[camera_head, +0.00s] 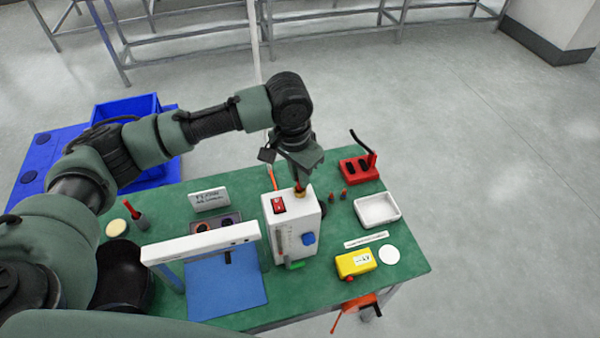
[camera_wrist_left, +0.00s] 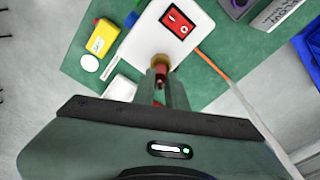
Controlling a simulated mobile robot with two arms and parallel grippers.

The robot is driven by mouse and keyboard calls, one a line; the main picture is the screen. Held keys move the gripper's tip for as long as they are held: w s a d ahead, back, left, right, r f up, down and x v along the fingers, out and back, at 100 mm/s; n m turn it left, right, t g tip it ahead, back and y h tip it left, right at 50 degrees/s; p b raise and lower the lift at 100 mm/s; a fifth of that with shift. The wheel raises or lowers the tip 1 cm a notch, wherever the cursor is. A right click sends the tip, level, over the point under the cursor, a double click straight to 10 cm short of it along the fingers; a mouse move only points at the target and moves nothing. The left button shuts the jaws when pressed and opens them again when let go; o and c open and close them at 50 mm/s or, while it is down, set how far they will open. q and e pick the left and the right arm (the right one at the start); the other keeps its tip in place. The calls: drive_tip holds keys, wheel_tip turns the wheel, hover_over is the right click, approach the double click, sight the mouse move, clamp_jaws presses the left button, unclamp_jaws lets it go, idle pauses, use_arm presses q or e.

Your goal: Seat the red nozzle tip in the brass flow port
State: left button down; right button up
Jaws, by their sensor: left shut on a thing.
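My left gripper (camera_head: 299,177) points down over the top of the white box. It is shut on the red nozzle tip (camera_head: 298,186), which also shows between the fingers in the left wrist view (camera_wrist_left: 160,70). The brass flow port (camera_wrist_left: 160,60) is a round brass ring on top of the white box (camera_head: 283,222), near its edge. The red tip is at the port, overlapping the ring in the wrist view. I cannot tell how deep it sits, as the fingers hide part of it. My right gripper is not in view.
A red rocker switch (camera_head: 279,205) is beside the port. Two small reddish pieces (camera_head: 331,197) (camera_head: 344,195) stand on the green table to the right. A red holder (camera_head: 358,170), white tray (camera_head: 377,209) and yellow device (camera_head: 355,263) are further right. A white frame (camera_head: 200,243) stands left.

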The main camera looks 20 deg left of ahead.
use_arm(q)
drive_tip(key=shift+s+f, duration=0.1)
drive_tip(key=shift+f, duration=1)
drive_tip(key=c, duration=1.3)
unclamp_jaws()
drive_tip(key=shift+c, duration=0.2)
drive_tip(key=shift+b, duration=0.3)
drive_tip(key=shift+r, duration=0.5)
drive_tip(key=r+b, duration=0.1)
drive_tip(key=r, duration=0.1)
drive_tip(key=r+b, duration=0.1)
drive_tip(key=r, duration=0.2)
drive_tip(key=shift+s+a+r, duration=0.2)
drive_tip(key=shift+s+r, duration=0.15)
drive_tip(key=shift+r, duration=0.5)
